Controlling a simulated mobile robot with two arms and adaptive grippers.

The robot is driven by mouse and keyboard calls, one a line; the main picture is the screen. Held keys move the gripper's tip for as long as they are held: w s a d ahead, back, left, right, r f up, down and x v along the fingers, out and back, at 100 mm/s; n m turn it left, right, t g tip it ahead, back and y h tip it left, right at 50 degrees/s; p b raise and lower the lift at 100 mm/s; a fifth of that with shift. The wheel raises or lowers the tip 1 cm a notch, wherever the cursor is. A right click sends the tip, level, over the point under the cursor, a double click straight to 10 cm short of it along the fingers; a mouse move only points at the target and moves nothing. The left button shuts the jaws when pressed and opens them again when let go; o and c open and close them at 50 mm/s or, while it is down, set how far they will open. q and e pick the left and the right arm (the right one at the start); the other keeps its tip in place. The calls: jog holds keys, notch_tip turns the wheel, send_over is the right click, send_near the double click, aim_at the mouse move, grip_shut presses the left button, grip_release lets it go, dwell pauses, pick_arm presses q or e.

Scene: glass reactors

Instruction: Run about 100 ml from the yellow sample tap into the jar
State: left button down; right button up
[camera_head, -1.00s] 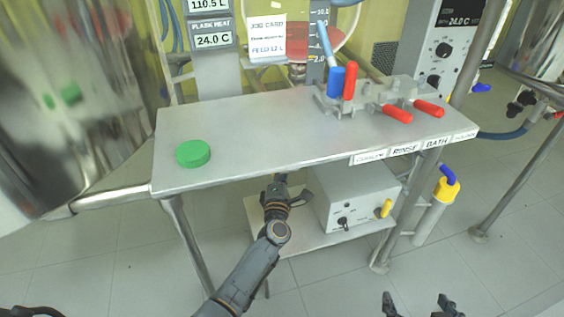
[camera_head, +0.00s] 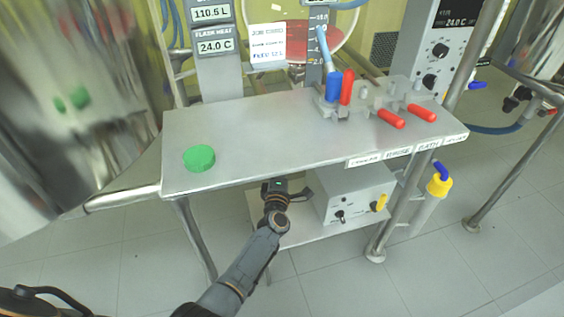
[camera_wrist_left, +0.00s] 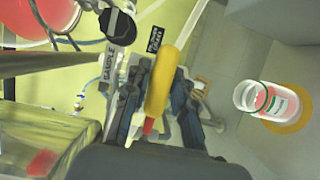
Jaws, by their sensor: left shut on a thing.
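The yellow sample tap handle (camera_wrist_left: 160,82) is in the left wrist view, beside a black-and-white "SAMPLE" label (camera_wrist_left: 107,75). My left gripper (camera_wrist_left: 155,100) has its dark fingers on either side of this handle and is shut on it. In the head view my left gripper (camera_head: 283,188) reaches under the bench top's front edge, and the tap is hidden there. The clear jar (camera_wrist_left: 265,99), with pink-red contents and a green-edged label, stands apart at the right of the left wrist view on a yellow disc (camera_wrist_left: 291,112). My right gripper is not in view.
A grey control box (camera_head: 352,196) sits on the lower shelf, right of my left gripper. A readout (camera_head: 214,46) shows 24.0 C. A large shiny vessel (camera_head: 75,120) stands left.

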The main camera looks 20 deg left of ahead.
pick_arm(q)
jog(key=shift+d, duration=0.1)
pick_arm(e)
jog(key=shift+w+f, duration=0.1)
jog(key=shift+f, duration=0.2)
pick_arm(q)
jog(key=c, duration=1.2)
grip_release()
jog(key=v, duration=1.2)
